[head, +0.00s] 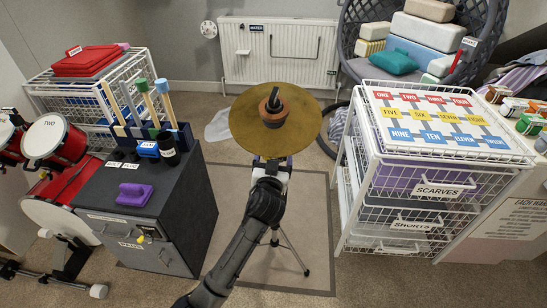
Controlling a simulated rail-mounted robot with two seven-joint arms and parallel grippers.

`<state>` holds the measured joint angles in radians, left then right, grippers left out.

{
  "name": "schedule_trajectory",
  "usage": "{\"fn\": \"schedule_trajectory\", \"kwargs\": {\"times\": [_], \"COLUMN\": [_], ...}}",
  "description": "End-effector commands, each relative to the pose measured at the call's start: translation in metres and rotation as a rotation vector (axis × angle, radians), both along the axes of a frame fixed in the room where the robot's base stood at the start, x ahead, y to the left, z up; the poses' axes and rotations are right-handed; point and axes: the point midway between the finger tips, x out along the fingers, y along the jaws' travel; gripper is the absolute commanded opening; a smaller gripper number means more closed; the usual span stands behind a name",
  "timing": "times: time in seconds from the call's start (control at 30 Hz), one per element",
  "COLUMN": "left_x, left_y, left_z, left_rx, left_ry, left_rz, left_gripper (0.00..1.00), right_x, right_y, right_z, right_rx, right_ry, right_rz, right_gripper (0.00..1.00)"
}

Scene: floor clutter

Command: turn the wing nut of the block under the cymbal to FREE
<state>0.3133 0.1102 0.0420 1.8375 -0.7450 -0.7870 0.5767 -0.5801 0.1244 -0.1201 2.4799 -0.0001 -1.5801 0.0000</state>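The round brass cymbal (250,128) is in the middle of the head view, seen from above. A rust-brown and black fitting (273,108) sits at its centre. The cymbal hides what is under it, so I see neither the block nor its wing nut. Parts of a tripod stand (292,248) show below the cymbal. One arm, which I take as my left, comes up from the bottom, left of centre. Its white gripper (271,173) reaches the cymbal's near edge. The fingertips are hidden or too small to tell open from shut. My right gripper is not in view.
A dark drawer cabinet (185,190) with a purple object (135,194) on top stands left, beside red drums (65,145). A white wire-basket unit (430,165) stands right. A radiator (280,55) is behind. Mat (318,220) shows on both sides of the arm.

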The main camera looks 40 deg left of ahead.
Motion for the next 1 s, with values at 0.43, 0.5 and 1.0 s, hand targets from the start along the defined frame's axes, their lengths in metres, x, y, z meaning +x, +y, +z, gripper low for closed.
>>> {"fn": "schedule_trajectory", "kwargs": {"times": [0.43,0.5,1.0], "left_x": [-0.071,-0.081,-0.109], "left_y": [-0.046,-0.052,-0.07], "left_z": [0.002,0.002,0.001], "left_rx": [-0.004,-0.003,0.001], "left_ry": [0.002,0.001,-0.001], "left_rz": [-0.001,-0.001,0.001], "left_gripper": [0.85,0.85,0.85], "right_x": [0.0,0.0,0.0], "right_y": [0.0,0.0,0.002], "right_z": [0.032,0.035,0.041], "right_rx": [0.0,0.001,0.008], "right_ry": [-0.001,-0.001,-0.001], "right_rz": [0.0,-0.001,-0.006], "right_gripper": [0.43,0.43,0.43]}}
